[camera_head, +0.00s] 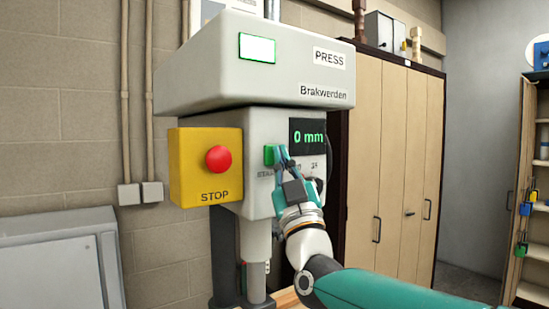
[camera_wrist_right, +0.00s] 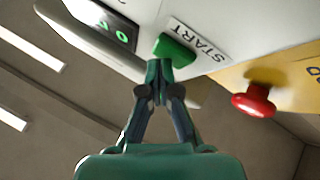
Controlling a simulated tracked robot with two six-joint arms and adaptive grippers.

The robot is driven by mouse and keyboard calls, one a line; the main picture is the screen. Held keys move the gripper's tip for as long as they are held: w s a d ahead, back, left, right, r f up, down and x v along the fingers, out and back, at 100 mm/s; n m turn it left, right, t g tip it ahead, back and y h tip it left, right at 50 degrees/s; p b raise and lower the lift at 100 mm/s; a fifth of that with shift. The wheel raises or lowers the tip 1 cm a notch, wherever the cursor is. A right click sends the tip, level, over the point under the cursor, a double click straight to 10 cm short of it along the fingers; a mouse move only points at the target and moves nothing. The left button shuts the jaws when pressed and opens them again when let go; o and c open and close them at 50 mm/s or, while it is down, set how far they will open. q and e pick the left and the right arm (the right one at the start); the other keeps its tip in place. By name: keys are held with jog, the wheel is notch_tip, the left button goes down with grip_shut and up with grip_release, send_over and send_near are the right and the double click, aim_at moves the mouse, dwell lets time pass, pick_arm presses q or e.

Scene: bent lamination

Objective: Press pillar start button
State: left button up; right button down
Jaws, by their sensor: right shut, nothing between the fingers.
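The green start button (camera_head: 269,155) is on the front of the grey press head (camera_head: 256,124), left of the display. It also shows in the right wrist view (camera_wrist_right: 174,50) beside the START label (camera_wrist_right: 198,40). My right gripper (camera_head: 283,158) is shut and empty, with its fingertips at the button. In the wrist view its tips (camera_wrist_right: 159,68) overlap the button's lower edge; I cannot tell for sure whether they touch. The gripper hides part of the START label in the head view. My left gripper is not in view.
A red stop button (camera_head: 218,159) on a yellow box (camera_head: 188,180) sits left of the start button. The display (camera_head: 308,137) reads 0 mm. The press column and ram (camera_head: 257,240) stand below. Wooden cabinets (camera_head: 392,150) are behind at right.

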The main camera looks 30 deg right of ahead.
jog(key=shift+s+b, duration=0.5)
jog(key=shift+s, duration=0.25)
jog(key=shift+f, duration=0.1)
jog(key=s+b, duration=0.1)
jog(key=s, duration=0.2)
jog(key=s+b, duration=0.1)
jog(key=s, duration=0.1)
jog(key=shift+d+b, duration=0.3)
dwell(0.4)
